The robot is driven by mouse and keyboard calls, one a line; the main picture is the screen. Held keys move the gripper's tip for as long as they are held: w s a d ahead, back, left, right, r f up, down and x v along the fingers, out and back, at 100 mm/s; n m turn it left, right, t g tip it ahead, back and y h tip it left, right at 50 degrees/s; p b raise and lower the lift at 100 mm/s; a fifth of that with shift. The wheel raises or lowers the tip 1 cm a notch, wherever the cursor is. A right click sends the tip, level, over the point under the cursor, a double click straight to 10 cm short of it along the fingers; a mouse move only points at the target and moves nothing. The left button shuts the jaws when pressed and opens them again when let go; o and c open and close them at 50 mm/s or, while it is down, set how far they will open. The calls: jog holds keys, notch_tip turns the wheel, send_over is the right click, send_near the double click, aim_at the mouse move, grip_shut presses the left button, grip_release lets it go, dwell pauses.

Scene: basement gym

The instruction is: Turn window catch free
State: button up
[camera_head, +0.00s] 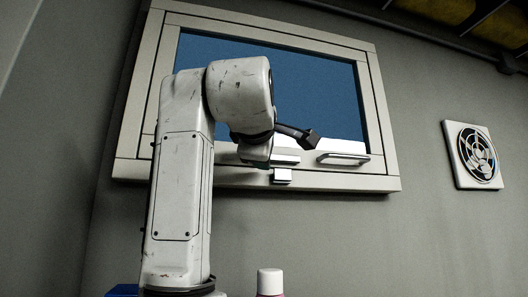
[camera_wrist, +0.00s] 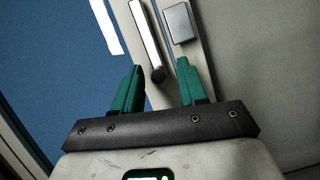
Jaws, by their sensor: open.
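The window catch (camera_head: 286,157) is a pale bar on the lower rail of the window (camera_head: 384,120). In the wrist view the catch (camera_wrist: 146,35) runs up from a dark round end between my fingertips. A square metal block (camera_wrist: 180,23) sits beside the bar; it also shows just below the bar in the head view (camera_head: 282,175). My gripper (camera_wrist: 159,66) is open, its green fingers on either side of the dark end, with visible gaps. In the head view my gripper (camera_head: 258,155) is partly hidden by my wrist, left of the catch. Contact cannot be seen.
A pull handle (camera_head: 343,158) is on the lower rail, right of the catch. A round vent fan (camera_head: 473,155) is on the wall at the right. A white-capped bottle (camera_head: 270,282) and a blue object (camera_head: 122,291) show at the bottom edge. The wall below the window looks clear.

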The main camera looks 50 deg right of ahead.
jog(key=b+v, duration=0.3)
jog(key=v, duration=0.7)
jog(key=shift+s+a, duration=0.2)
jog(key=shift+a, duration=0.15)
dwell(0.3)
